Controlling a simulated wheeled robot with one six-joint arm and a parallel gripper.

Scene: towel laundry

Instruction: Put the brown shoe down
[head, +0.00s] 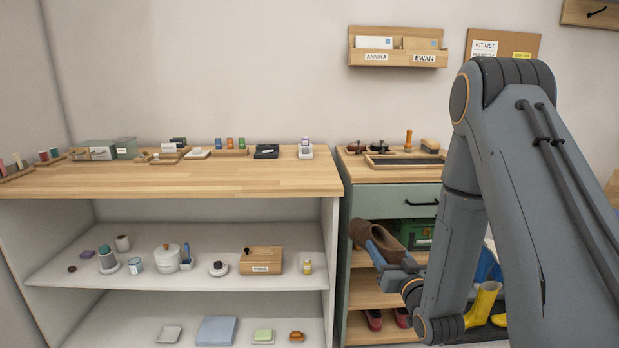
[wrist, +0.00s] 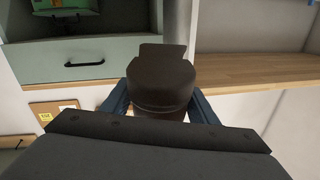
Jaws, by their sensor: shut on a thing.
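The brown shoe (head: 375,234) is held in front of the green cabinet with open shelves, at the level of its upper shelf space. My gripper (head: 384,246) is shut on it, with blue fingers on its sides. In the wrist view the brown shoe (wrist: 162,82) fills the middle, between the two fingers of my gripper (wrist: 160,104). I cannot tell whether the shoe touches the shelf.
The cabinet (head: 395,200) has a drawer above the shelves. A green box (head: 416,236) stands behind the shoe. Red shoes (head: 374,319) sit lower down. Yellow boots (head: 482,304) stand at the right, partly behind my arm. A white shelf unit (head: 190,215) with several small items is at left.

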